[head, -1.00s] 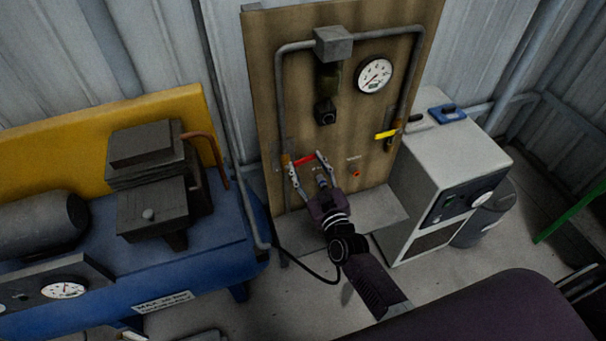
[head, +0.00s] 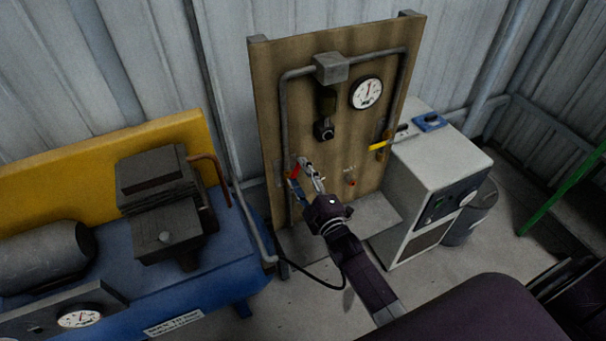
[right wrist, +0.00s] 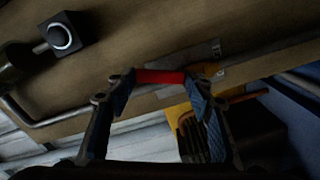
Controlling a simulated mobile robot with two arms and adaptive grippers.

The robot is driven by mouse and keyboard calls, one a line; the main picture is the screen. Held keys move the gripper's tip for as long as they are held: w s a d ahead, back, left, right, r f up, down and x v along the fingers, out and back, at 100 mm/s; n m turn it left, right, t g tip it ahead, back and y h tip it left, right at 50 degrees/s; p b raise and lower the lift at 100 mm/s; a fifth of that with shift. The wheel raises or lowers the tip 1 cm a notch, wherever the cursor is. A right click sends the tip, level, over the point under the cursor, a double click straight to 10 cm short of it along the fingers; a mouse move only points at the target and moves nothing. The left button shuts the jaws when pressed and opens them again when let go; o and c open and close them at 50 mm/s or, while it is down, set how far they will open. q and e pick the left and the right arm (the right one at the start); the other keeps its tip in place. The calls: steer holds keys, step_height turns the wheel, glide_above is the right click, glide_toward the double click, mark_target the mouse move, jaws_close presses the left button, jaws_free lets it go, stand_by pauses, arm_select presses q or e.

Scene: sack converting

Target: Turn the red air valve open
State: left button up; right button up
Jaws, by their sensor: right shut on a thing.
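The red air valve handle (head: 295,171) is on the left pipe of the wooden panel (head: 290,80), low down. It now lies steeply, close to the line of the pipe. My right gripper (head: 299,172) is at the handle with its fingers on both sides. In the right wrist view the red handle (right wrist: 160,77) spans between the two fingertips, and the gripper is shut on it. Part of the handle and the valve body is hidden by the fingers. My left gripper is not in view.
A pressure gauge (head: 366,93) and a yellow handle (head: 379,147) are on the panel's right. A small red knob (head: 351,182) sits lower. A blue compressor (head: 215,270) stands left, a white cabinet (head: 440,165) right. Floor shows between them.

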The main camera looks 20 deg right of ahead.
steer(key=shift+a+r+n+b, duration=0.1)
steer(key=shift+a+n+b, duration=0.3)
steer(key=shift+n, duration=0.7)
steer(key=shift+a+r+n+b, duration=0.1)
steer(key=shift+a+n, duration=0.5)
steer(key=shift+n, duration=0.5)
steer(key=o, duration=1.7)
steer(key=s, duration=1.2)
steer(key=shift+d, duration=0.15)
steer(key=shift+f, duration=0.15)
